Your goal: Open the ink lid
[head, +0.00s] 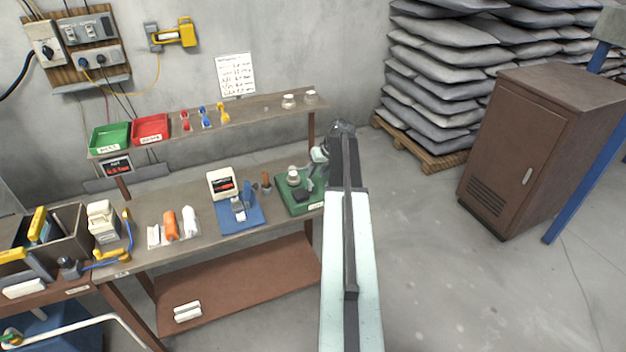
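I cannot make out an ink lid for certain. A small pale round jar or knob (293,174) stands on the green mat (295,208) at the right end of the workbench. A dark object (303,193) sits just in front of it. My arm reaches away from me to that end of the bench. My gripper (316,168) is small and partly hidden at the arm's far end, beside the green mat and right of the pale jar. Its fingers are too small to tell open from shut, and I see nothing clearly held.
The workbench (180,245) also bears a blue mat (254,220), a white box (221,183) and orange and white bottles. A shelf (260,113) with green (109,137) and red trays (150,129) runs above. A brown cabinet (530,140) and stacked sacks stand right; the floor between is clear.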

